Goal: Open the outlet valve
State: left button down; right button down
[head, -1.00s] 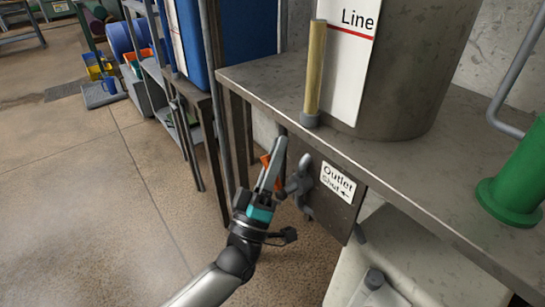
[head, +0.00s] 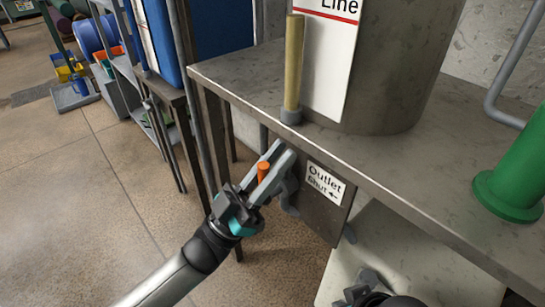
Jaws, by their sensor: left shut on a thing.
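The outlet valve (head: 291,188) is a grey fitting on a dark metal plate under the edge of the bench. Its orange handle (head: 263,171) shows between the fingers of my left gripper (head: 279,152). The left gripper is shut on this handle and covers part of the valve. A white label (head: 325,184) right of the valve reads "Outlet" and "Shut" with an arrow to the left. A dark grey part at the bottom edge looks like my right gripper (head: 368,284); its fingers are too unclear to read.
The grey bench top (head: 400,165) overhangs the valve. On it stand a large metal tank (head: 410,75), a yellowish upright tube (head: 293,65) and a green cylinder (head: 515,180). A pale block (head: 400,245) stands below right. Open floor lies left.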

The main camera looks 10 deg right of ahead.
pick_arm(q)
jog(key=shift+s+d+m, duration=0.1)
jog(key=shift+m, duration=0.3)
pick_arm(e)
jog(key=shift+s, duration=0.15)
pick_arm(q)
jog(key=c, duration=0.8)
grip_release()
jog(key=shift+s+a+f, duration=0.1)
jog(key=shift+a+f, duration=0.2)
jog(key=v, duration=1.4)
jog(key=shift+a+f, duration=0.2)
pick_arm(e)
jog(key=shift+f, duration=0.15)
